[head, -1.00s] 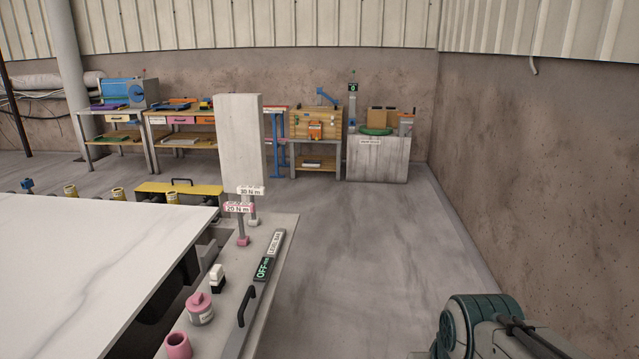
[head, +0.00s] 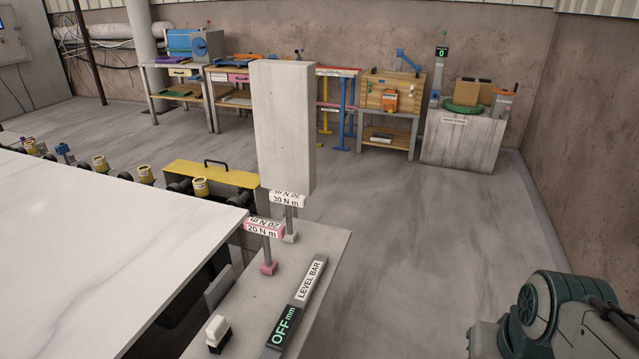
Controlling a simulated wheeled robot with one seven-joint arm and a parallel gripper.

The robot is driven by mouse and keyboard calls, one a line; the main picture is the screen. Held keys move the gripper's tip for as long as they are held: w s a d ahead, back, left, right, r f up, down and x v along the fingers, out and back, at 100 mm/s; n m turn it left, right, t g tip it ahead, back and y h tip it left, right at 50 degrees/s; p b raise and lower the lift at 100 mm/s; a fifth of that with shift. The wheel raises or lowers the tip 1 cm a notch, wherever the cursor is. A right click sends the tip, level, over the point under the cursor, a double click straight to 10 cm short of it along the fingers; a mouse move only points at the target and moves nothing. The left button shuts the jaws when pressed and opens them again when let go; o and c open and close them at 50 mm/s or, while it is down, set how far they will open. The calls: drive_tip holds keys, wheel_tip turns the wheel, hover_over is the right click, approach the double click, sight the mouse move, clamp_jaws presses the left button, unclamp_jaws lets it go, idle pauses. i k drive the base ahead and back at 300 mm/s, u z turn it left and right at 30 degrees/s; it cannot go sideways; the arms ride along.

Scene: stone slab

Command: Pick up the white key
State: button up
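Part of my arm shows at the lower right, well apart from both keys. My gripper is outside the picture.
A level bar (head: 303,292) with an "OFF" display and a small white-topped object (head: 218,333) lie on the ledge (head: 325,255). A tall pale block (head: 283,125) rises behind the keys. Workbenches line the back wall. The floor right of the ledge is clear.

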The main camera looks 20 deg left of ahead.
sight(289, 198)
drive_tip(key=i, duration=2.6)
drive_tip(key=u, duration=3.05)
drive_tip(key=i, duration=0.3)
drive_tip(key=z, duration=0.7)
